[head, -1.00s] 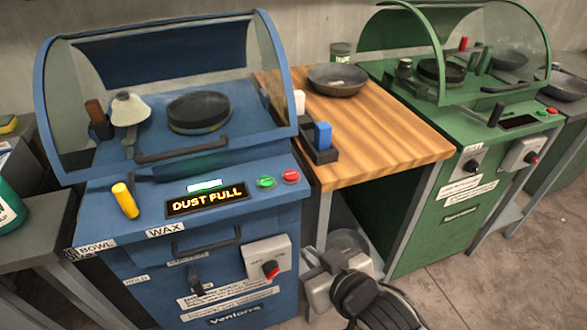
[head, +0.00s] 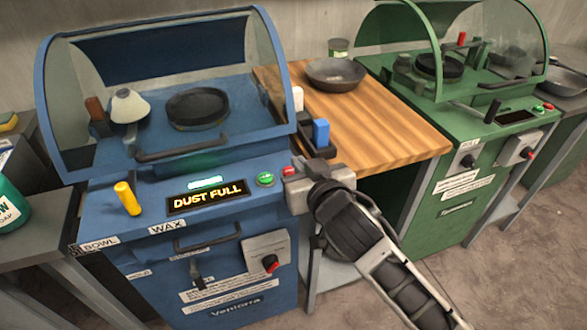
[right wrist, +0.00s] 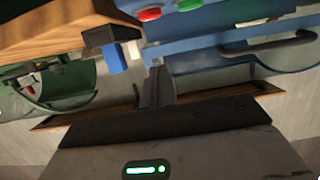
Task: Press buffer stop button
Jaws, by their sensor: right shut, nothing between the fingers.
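The blue machine (head: 110,275) has a lit "DUST FULL" display (head: 206,196) on its sloped panel. Right of the display are a green button (head: 265,179) and a red button (head: 289,171). In the head view my right gripper (head: 296,182) is shut and empty at the panel's right edge, just beside the red button. In the right wrist view the closed fingers (right wrist: 157,72) point toward the red button (right wrist: 150,14), with the green button (right wrist: 190,4) next to it. A gap appears between fingertips and button there; contact is not visible. My left gripper is out of view.
A wooden table (head: 400,150) with a dark bowl (head: 335,74) stands right of the machine. A holder with a blue block (head: 321,132) sits close to my right gripper. A yellow knob (head: 127,199) stands on the panel's left. A green machine (head: 440,195) stands farther right.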

